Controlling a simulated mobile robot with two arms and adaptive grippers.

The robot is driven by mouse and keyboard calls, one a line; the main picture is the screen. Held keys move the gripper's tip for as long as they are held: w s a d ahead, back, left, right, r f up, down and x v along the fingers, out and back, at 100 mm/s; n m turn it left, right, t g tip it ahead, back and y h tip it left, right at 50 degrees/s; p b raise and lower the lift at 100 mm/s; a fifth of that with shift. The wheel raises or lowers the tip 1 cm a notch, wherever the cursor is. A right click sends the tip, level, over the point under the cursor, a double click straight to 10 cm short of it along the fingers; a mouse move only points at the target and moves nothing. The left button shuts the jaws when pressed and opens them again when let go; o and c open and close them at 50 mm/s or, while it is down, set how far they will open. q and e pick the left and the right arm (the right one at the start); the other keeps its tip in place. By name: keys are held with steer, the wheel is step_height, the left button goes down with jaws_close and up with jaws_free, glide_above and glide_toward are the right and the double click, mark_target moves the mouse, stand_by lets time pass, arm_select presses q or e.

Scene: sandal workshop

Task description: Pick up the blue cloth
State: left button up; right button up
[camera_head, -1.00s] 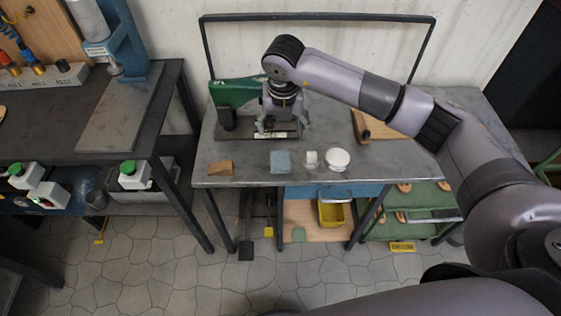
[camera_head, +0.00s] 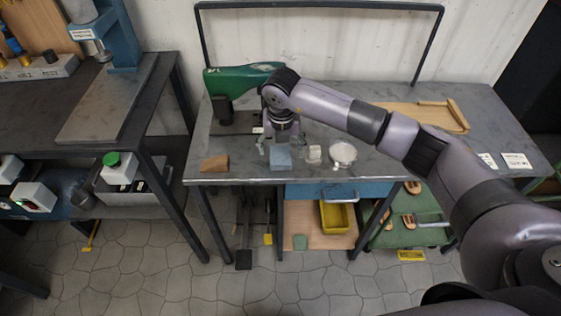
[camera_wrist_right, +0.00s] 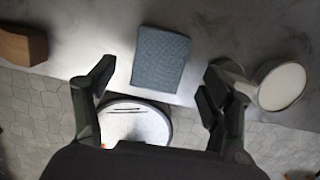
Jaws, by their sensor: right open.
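The blue cloth (camera_head: 280,160) is a small folded square lying near the front edge of the grey table. In the right wrist view the cloth (camera_wrist_right: 160,58) lies flat, ahead of and between the fingers. My right gripper (camera_head: 281,146) is above the table just behind and over the cloth, pointing down. In the right wrist view the right gripper (camera_wrist_right: 160,88) shows its fingers spread wide, with nothing between the tips touching them. My left gripper is not in view.
A brown block (camera_head: 215,163) lies left of the cloth. A green machine (camera_head: 235,80) stands behind. A wooden tray (camera_head: 425,116) lies at the right. The table's front edge is close.

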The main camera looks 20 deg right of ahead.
mark_target(280, 158)
steer(key=f, duration=0.1)
steer(key=f+b, duration=0.1)
steer(key=f, duration=0.1)
steer(key=shift+w, duration=0.25)
steer(key=shift+r, duration=0.15)
steer(key=c, duration=1.1)
